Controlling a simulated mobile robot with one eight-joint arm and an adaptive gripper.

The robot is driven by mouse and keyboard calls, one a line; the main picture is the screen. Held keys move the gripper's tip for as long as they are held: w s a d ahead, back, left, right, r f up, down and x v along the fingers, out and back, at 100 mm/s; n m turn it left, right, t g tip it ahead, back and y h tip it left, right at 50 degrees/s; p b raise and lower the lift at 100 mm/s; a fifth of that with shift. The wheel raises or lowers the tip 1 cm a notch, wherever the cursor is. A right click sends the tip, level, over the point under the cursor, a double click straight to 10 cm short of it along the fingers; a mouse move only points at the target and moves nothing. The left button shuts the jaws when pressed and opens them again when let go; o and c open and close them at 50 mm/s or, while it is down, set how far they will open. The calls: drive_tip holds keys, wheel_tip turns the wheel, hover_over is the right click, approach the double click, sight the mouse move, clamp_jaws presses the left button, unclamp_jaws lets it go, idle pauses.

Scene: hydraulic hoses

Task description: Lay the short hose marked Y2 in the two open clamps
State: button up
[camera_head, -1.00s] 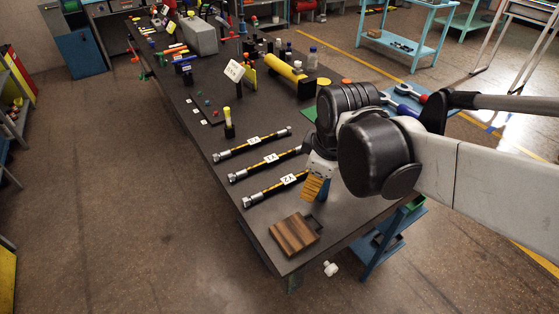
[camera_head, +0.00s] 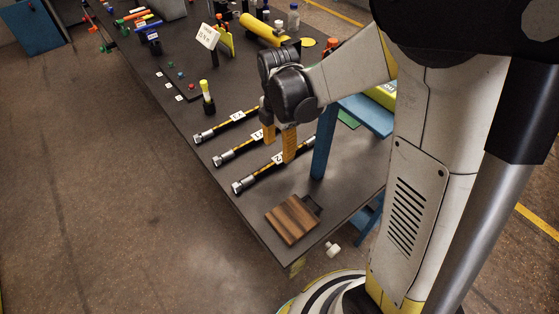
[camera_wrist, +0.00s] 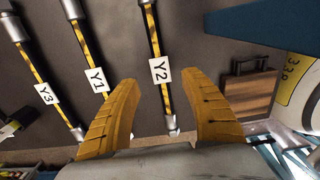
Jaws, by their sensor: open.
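The hose marked Y2 (camera_wrist: 155,40) is black and yellow with metal end fittings and a white tag. It lies on the dark table, and in the head view it is the nearest of three hoses (camera_head: 258,174). My gripper (camera_wrist: 164,78) is open, with its two ribbed orange fingers on either side of the Y2 hose near its tag. In the head view my gripper (camera_head: 278,148) points down over the hoses. How far the fingertips are above the table is unclear. I cannot make out the two open clamps.
Hoses Y1 (camera_wrist: 84,50) and Y3 (camera_wrist: 31,64) lie parallel to Y2, with Y1 close to the left finger. A yellow-topped post (camera_head: 206,92) and a blue upright (camera_head: 324,142) stand nearby.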

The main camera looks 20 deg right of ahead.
sight(280, 158)
drive_tip(key=f+b, duration=0.3)
drive_tip(key=f, duration=0.2)
drive_tip(key=shift+d+f, duration=0.15)
drive_tip(key=shift+d, duration=0.05)
clamp_jaws()
